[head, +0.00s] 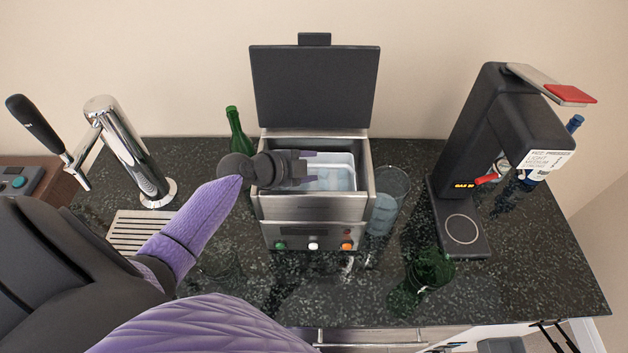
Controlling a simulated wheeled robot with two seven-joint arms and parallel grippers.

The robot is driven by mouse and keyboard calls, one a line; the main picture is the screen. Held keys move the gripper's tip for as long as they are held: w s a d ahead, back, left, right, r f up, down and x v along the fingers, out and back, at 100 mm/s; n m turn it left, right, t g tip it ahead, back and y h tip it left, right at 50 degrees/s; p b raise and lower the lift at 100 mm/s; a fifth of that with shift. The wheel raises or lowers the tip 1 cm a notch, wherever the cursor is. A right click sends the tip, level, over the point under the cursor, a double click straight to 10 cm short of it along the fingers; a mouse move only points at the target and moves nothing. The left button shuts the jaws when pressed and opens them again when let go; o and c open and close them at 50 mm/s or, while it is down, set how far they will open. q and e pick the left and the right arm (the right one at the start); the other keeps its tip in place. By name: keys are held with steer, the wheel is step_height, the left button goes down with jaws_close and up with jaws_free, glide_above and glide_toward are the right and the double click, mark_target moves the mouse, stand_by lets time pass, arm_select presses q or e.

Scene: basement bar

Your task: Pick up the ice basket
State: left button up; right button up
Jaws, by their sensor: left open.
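The ice basket (343,178) is a pale, translucent tub inside the steel ice machine (312,208), whose dark lid (314,88) stands open. My left gripper (309,166) reaches in from the left over the machine's opening. Its fingers are open and point right, at the left side of the basket. I cannot tell whether they touch its rim. The gripper and wrist hide the basket's left part. My right gripper is not in view.
A green bottle (237,132) stands behind my wrist, left of the machine. A clear glass (386,201) stands close on its right, and a green glass (423,280) is in front right. A black dispenser (492,140) is at right, a chrome tap (126,150) at left.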

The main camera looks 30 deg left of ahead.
arm_select(q)
jaws_close()
stand_by(1.4)
